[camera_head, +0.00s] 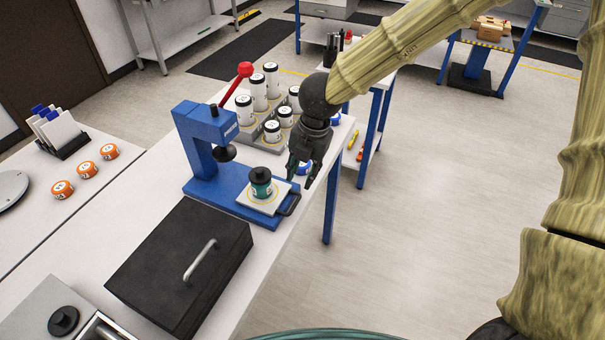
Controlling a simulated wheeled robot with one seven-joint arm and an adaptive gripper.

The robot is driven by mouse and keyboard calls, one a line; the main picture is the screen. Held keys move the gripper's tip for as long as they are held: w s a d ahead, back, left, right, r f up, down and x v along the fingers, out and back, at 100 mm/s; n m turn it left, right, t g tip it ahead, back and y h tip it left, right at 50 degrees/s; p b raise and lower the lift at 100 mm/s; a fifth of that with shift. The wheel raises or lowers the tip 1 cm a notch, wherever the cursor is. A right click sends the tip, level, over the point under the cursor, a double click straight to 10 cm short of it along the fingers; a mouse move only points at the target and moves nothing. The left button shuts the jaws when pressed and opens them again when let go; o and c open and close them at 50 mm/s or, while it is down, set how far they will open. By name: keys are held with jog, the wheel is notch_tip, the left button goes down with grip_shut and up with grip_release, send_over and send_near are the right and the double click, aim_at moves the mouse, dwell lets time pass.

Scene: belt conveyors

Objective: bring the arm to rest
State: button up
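My gripper (304,172) hangs at the end of my arm, pointing down near the front edge of the white table (262,251). Its two dark fingers look spread apart with nothing between them. I cannot tell the exact gap between the fingers and the jar.
A red-knobbed lever (245,70) rises from the press. Several white jars (271,80) stand in a stepped rack behind it. A black case (180,262) lies in front, with orange pucks (87,169) at left. The floor (410,220) at right is clear.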

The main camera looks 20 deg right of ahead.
dwell(0.3)
jog(key=s+d+f+n+h+b, duration=0.1)
jog(key=s+d+f+n, duration=0.15)
jog(key=f+n, duration=0.5)
jog(key=s+d+f+n+h+b, duration=0.15)
jog(key=s+f+n, duration=0.25)
jog(key=f+n, duration=0.4)
jog(key=s+d+f+n+h, duration=0.2)
jog(key=s+d+f+n, duration=0.15)
jog(key=f+n, duration=0.4)
jog(key=s+a+f+n+g+y+b, duration=0.1)
jog(key=s+a+f+n+y+b, duration=0.1)
jog(key=s+f+n, duration=1.4)
jog(key=s+n+y, duration=0.1)
jog(key=s+n, duration=0.2)
jog(key=n, duration=0.1)
jog(key=shift+s+a+f+n+b, duration=0.2)
jog(key=shift+s+a+n+b, duration=0.15)
jog(key=shift+n, duration=0.05)
